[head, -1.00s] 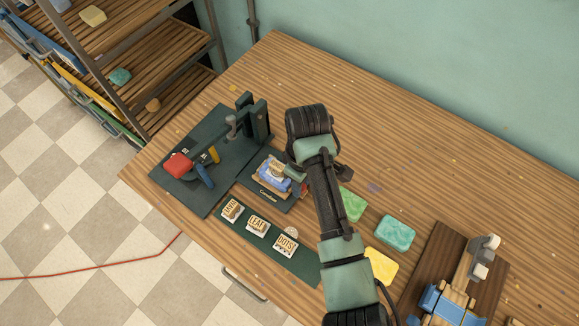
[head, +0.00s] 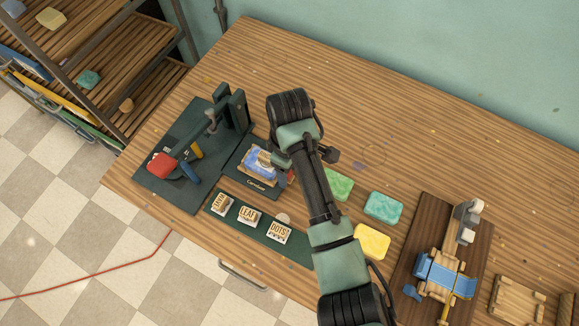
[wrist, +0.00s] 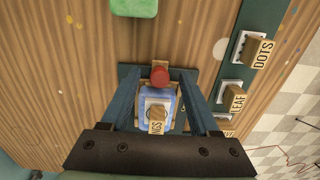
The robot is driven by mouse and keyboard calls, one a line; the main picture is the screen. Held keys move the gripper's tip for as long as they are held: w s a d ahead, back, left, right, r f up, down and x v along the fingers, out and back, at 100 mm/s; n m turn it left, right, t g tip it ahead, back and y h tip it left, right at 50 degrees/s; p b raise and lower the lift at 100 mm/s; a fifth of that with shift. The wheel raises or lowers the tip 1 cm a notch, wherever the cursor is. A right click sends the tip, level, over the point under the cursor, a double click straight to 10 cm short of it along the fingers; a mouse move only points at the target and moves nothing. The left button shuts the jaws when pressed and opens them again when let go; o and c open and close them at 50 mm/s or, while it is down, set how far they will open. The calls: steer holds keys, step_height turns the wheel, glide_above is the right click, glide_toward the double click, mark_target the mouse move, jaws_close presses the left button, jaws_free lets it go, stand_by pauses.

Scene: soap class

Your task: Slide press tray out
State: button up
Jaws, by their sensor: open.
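The press (head: 228,112) stands on a dark base plate at the left of the table, with a red-ended lever (head: 162,165). The dark press tray (head: 250,181) lies to the right of the press. It bears a wooden frame with a blue soap (head: 257,163), and a small lettered stamp block (wrist: 157,119) sits on the soap in the wrist view. A red knob (wrist: 160,77) shows at the tray's end. My gripper (wrist: 160,84) is open above the tray, its fingers on either side of the knob and frame. Contact cannot be told.
A dark strip (head: 245,227) with lettered stamps lies in front of the tray. Green (head: 338,184), teal (head: 383,207) and yellow (head: 371,241) soaps lie to the right. A wooden board (head: 412,262) with a blue fixture stands further right. The back of the table is clear.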

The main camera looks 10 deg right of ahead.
step_height(320, 180, up, 13)
steer(key=p, duration=0.3)
steer(key=shift+f, duration=0.2)
stand_by(0.3)
